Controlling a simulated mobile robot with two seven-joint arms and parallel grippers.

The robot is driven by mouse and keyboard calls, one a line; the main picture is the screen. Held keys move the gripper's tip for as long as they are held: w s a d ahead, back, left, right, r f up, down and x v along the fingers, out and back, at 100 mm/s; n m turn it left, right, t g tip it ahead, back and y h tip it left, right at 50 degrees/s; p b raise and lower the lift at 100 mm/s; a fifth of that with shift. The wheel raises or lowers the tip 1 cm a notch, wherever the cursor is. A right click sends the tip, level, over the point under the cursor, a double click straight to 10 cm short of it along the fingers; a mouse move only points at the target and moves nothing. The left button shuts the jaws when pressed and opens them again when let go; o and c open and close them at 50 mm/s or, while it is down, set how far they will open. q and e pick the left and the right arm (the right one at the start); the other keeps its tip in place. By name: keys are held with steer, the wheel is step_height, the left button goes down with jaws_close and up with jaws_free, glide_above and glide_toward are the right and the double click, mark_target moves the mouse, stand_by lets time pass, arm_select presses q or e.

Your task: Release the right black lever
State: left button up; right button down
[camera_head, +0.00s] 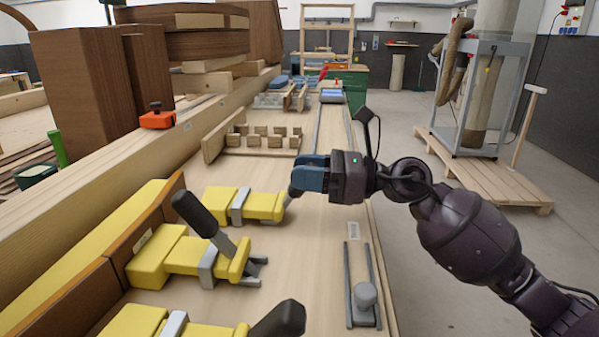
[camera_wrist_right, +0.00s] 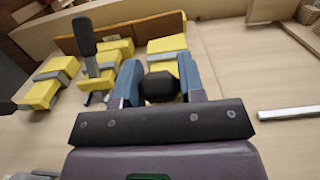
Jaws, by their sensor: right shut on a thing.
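Three yellow clamps sit in a row on the wooden workbench. The far yellow clamp (camera_head: 240,204) has its lever hidden behind my right gripper in the head view. My right gripper (camera_head: 310,177), with blue fingers, is at that clamp's right end. In the wrist view, the black lever (camera_wrist_right: 158,87) lies between the blue fingers, which are shut on it. The middle clamp (camera_head: 180,257) has its black lever (camera_head: 197,213) standing up and tilted; this lever also shows in the wrist view (camera_wrist_right: 85,37). The near clamp's lever (camera_head: 280,320) is partly cut off. My left gripper is out of view.
A metal rail with a grey knob (camera_head: 365,296) lies at the bench's right edge. A slotted wooden piece (camera_head: 262,140) lies beyond the clamps. An orange-red device (camera_head: 157,117) sits on the beam at left. Bare bench lies between the clamps and the rail.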

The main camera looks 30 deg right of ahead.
steer(key=shift+f, duration=0.2)
steer(key=c, duration=1.1)
jaws_free()
steer(key=o, duration=0.4)
steer(key=shift+r, duration=0.1)
steer(key=shift+d, duration=0.1)
steer(key=v, duration=0.9)
steer(key=shift+s+d, duration=0.1)
steer(key=shift+s, duration=0.05)
steer(key=shift+s+d, duration=0.4)
steer(key=shift+d, duration=0.2)
